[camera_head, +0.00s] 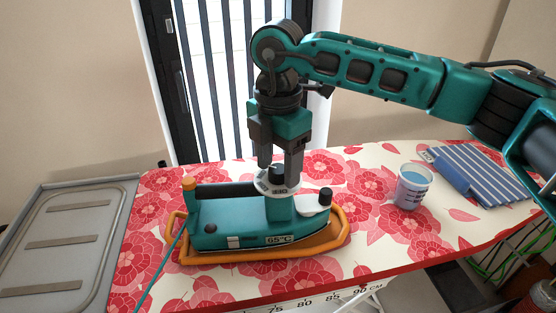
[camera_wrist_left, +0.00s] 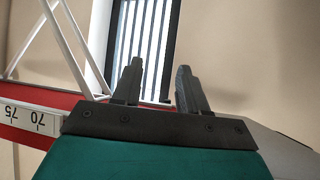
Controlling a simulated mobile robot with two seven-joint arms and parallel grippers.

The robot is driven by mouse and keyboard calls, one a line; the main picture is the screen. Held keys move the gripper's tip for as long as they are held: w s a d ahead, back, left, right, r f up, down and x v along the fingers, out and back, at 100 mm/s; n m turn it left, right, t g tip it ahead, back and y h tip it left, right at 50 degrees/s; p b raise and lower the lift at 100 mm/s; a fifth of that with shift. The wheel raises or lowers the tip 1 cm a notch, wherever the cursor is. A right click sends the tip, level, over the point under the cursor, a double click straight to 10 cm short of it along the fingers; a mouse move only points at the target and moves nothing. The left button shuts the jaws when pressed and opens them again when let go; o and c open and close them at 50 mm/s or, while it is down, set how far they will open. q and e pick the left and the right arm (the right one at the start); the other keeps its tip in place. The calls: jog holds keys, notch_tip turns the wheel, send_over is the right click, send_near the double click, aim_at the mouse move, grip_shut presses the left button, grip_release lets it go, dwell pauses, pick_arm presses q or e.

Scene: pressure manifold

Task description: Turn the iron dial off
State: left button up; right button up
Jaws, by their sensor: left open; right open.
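The teal iron (camera_head: 230,220) stands on an orange stand (camera_head: 270,252) on the flowered ironing board. Its dial (camera_head: 277,183) is a white disc with a black knob, raised above the iron's body. A small display on the iron's side reads 65°C. My right gripper (camera_head: 279,166) points straight down over the dial, its open fingers on either side of the black knob. Whether they touch the knob I cannot tell. My left gripper (camera_wrist_left: 158,85) shows only in the left wrist view, open and empty, beside the board's edge.
A grey metal tray (camera_head: 60,245) is at the left. A teal cord (camera_head: 160,268) runs down from the iron.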

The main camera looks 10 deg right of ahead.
jog(key=c, duration=1)
jog(key=shift+c, duration=0.2)
